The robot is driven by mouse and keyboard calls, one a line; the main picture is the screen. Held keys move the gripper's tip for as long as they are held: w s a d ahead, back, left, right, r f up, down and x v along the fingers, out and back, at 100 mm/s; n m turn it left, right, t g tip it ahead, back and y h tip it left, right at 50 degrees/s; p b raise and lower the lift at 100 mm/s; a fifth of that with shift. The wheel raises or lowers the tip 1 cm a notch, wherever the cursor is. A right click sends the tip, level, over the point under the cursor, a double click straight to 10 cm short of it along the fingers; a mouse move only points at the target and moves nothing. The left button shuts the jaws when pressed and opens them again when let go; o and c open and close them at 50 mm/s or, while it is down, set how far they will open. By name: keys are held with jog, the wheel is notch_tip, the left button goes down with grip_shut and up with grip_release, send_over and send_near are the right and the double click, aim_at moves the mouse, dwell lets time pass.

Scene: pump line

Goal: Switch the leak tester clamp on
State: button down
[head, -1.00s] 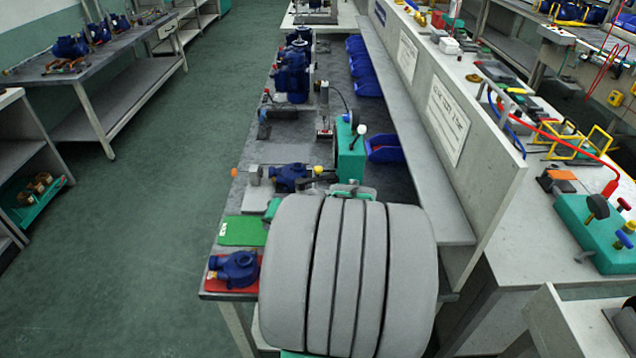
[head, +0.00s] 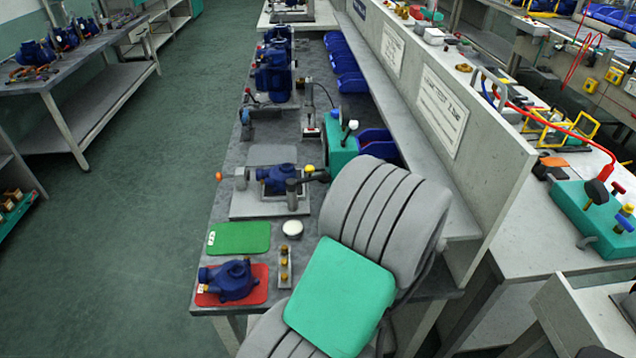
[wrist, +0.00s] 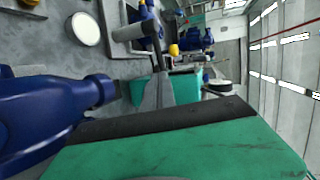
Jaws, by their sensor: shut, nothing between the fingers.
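The leak tester is a grey plate (head: 268,207) on the bench with a blue pump (head: 278,179) on it. A clamp lever with a black grip (head: 319,175) lies about level beside a yellow knob (head: 309,169), pointing right. In the wrist view the dark lever (wrist: 156,45) and yellow knob (wrist: 173,50) show just beyond my gripper (wrist: 156,75). My gripper is shut and empty, its tips close to the lever; whether they touch it I cannot tell. In the head view my arm hides the gripper.
A green box (head: 341,145) with a gauge stands behind the tester. A white disc (head: 292,228), green mat (head: 239,238), brass-fitting block (head: 285,268) and another blue pump (head: 233,281) on a red mat (head: 262,290) lie in front. A partition (head: 455,110) runs along the right.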

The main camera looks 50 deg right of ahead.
aim_at(314, 179)
jog(key=x, duration=1.1)
jog(key=shift+w+p, duration=0.2)
jog(key=shift+p, duration=0.15)
jog(key=shift+y, duration=0.3)
